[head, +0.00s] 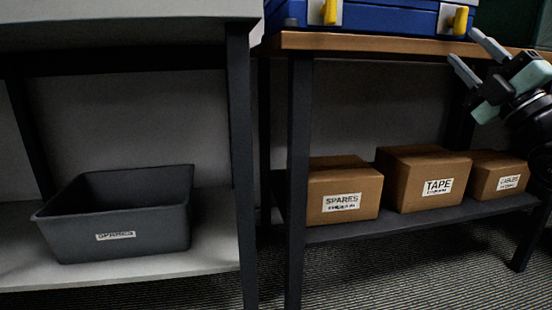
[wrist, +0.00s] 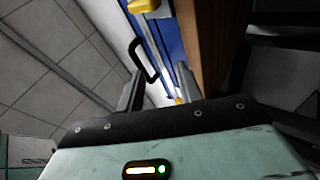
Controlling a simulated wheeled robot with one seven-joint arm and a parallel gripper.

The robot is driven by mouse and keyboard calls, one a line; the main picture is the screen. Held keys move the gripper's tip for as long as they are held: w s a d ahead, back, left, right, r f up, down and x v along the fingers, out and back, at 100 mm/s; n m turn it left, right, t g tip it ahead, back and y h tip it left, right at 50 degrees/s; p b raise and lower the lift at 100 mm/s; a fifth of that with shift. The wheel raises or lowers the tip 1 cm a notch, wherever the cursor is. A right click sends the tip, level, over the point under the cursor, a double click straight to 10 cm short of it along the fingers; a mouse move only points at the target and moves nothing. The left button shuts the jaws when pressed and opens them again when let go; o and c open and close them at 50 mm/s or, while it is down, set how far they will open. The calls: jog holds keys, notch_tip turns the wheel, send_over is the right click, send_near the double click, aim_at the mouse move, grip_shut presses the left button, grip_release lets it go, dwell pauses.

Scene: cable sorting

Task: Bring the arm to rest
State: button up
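My gripper (head: 464,46) is at the upper right of the head view, in front of the wooden-topped bench's edge. Its two grey fingers stand apart with nothing between them. In the wrist view my gripper (wrist: 160,72) also shows its fingers spread. The blue case and its black handle appear beyond the fingers there. No object is held. Part of my arm is cut off by the right edge of the head view.
A blue case (head: 390,18) with yellow latches sits on the wooden benchtop (head: 350,43). Cardboard boxes marked SPARES (head: 343,183) and TAPE (head: 415,165), and a third box (head: 508,168), stand on the lower shelf. A grey SPARES bin (head: 115,240) sits at left.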

jog(key=w+d+f+m+g+h, duration=0.15)
jog(key=f+m+g+h, duration=0.25)
jog(key=f+m+h, duration=0.45)
jog(key=w+d+f+m+g+h, duration=0.1)
jog(key=w+f+m+g+h, duration=0.4)
jog(key=f, duration=0.7)
jog(key=s+a+f+m+g+y, duration=0.1)
jog(key=s+a+f+m+g, duration=0.1)
jog(key=s+f+m+g, duration=1.25)
jog(key=s+a+r+n+p, duration=0.6)
jog(key=s+a+r+p, duration=0.3)
jog(key=r+p, duration=0.25)
jog(key=s+a+r+n+p, duration=0.5)
jog(key=s+a+r+p, duration=0.35)
jog(key=r+p, duration=0.3)
notch_tip(320, 180, up, 37)
jog(key=a+p, duration=0.1)
jog(key=p, duration=3.5)
jog(key=shift+s+t+y+p, duration=0.25)
jog(key=shift+t+y+p, duration=0.1)
jog(key=shift+y, duration=0.1)
